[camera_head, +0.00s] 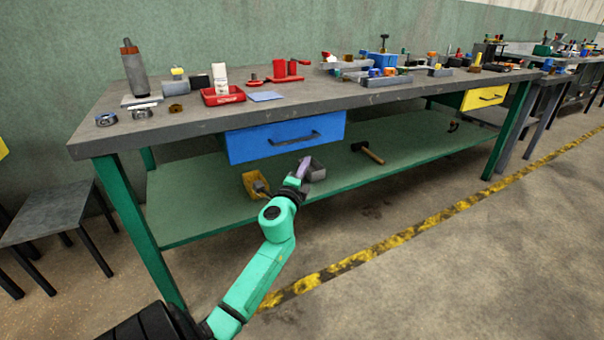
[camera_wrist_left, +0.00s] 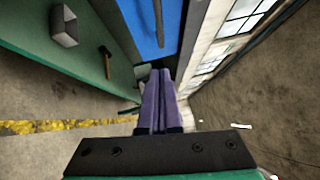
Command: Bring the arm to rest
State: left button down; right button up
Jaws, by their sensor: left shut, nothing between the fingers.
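My left arm (camera_head: 262,265) is green and reaches in from the bottom of the head view toward the workbench. My left gripper (camera_head: 304,166) has purple fingers, shut and empty, in front of the bench just below the blue drawer (camera_head: 285,137). In the left wrist view the two purple fingers (camera_wrist_left: 160,95) lie together with nothing between them. They point toward the blue drawer front (camera_wrist_left: 150,28), which has a dark handle. I cannot tell how far the fingertips are from the drawer. My right gripper is not in either view.
The bench's lower shelf (camera_head: 400,140) holds a hammer (camera_head: 368,153), a yellow object (camera_head: 254,184) and a grey box (camera_head: 316,170) close to the gripper. The grey tabletop (camera_head: 200,118) bears several tools and parts. A stool (camera_head: 48,212) stands left. Floor in front is open.

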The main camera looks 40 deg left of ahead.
pick_arm(q)
jog(key=v, duration=0.4)
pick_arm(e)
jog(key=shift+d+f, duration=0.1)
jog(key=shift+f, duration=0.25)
pick_arm(q)
jog(key=shift+d, duration=0.1)
